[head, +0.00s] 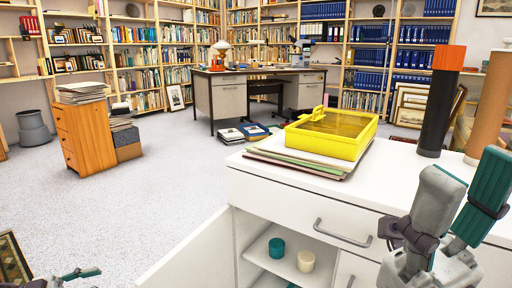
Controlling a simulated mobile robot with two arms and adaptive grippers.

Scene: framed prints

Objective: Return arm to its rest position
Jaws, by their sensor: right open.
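My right gripper (462,196) is at the lower right, in front of the white cabinet (290,196). It is grey and teal, open, with nothing seen between its fingers. Part of my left gripper (72,277) shows at the bottom left edge, low over the floor. Most of it is cut off, so its jaws cannot be judged.
The cabinet's left door (188,256) stands open, showing a teal item (277,248) and a cream item (306,261). On top are a yellow box (325,142) on folders and a dark tube (438,110). An orange drawer unit (85,134) stands left. Floor between is clear.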

